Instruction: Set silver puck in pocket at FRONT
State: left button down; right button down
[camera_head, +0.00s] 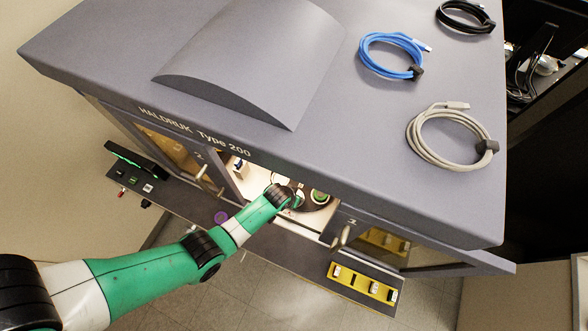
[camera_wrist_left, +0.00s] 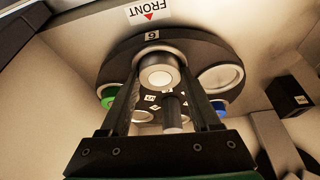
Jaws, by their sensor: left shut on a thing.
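My left gripper (camera_wrist_left: 160,84) reaches into the machine's open chamber, its fingers closed on either side of the silver puck (camera_wrist_left: 158,74). The puck is over or in the pocket marked 6 on the dark round carousel (camera_wrist_left: 120,62); I cannot tell whether it is seated. That pocket is next to the FRONT label (camera_wrist_left: 148,13) with its red arrow. In the head view the wrist of my left arm (camera_head: 281,196) hides most of the gripper and the puck. My right gripper is not in view.
The carousel also bears a green puck (camera_wrist_left: 108,98), a blue one (camera_wrist_left: 220,106) and a pale round pocket or puck (camera_wrist_left: 219,77). A dark block (camera_wrist_left: 288,95) stands at the right. Doors flank the opening; a yellow rack (camera_head: 362,282) lies on the front ledge.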

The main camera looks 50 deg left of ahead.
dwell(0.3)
pick_arm(q)
jog(key=shift+r+p, duration=0.9)
jog(key=c, duration=0.6)
grip_release()
grip_shut()
jog(key=shift+f, duration=0.2)
jog(key=shift+f, duration=0.25)
jog(key=shift+f+b, duration=0.5)
jog(key=shift+b, duration=0.25)
